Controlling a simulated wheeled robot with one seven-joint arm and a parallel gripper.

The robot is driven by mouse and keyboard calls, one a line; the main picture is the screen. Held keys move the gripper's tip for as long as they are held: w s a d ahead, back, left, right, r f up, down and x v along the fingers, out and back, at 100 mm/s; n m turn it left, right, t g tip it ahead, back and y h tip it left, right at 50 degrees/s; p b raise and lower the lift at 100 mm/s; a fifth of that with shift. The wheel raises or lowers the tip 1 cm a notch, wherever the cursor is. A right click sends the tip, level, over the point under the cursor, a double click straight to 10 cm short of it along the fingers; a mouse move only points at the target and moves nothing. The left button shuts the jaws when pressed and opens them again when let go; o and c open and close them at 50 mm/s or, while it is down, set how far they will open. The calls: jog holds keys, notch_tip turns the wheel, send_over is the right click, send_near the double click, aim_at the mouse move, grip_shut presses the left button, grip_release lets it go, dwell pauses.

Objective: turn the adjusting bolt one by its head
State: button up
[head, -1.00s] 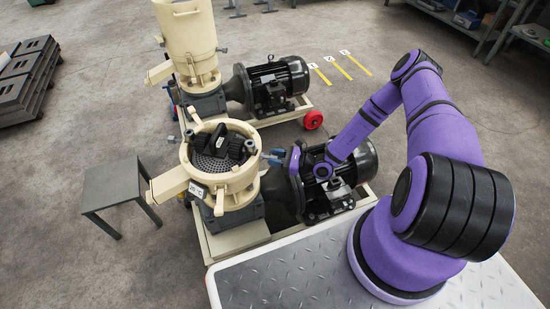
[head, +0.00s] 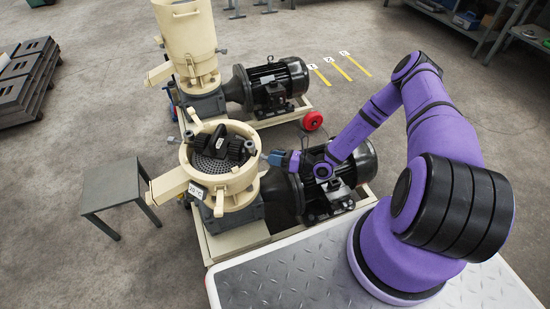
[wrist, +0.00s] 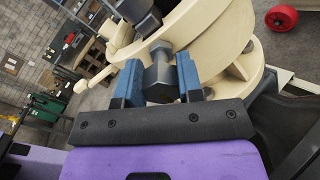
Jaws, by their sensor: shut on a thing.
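The adjusting bolt one (wrist: 160,78) shows in the wrist view as a dark grey hex head on a shank that enters the cream mill housing (wrist: 215,45). My gripper (wrist: 159,88) has its two blue fingers on either side of the head and is shut on it. In the head view my gripper (head: 275,158) is at the right side of the near mill's cream ring (head: 222,181). The bolt is mostly hidden there by the fingers.
Inside the near ring are black rollers (head: 226,144) over a perforated die. A black motor (head: 345,168) lies under my forearm. A grey stool (head: 112,185) stands left. A second mill (head: 188,40) stands behind, with a red wheel (head: 312,120).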

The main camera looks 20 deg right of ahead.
dwell(0.4)
jog(key=o, duration=0.9)
jog(key=shift+o, duration=0.2)
jog(key=shift+d, duration=0.1)
jog(key=v, duration=1)
jog(key=shift+s+d, duration=0.3)
jog(key=shift+r, duration=0.1)
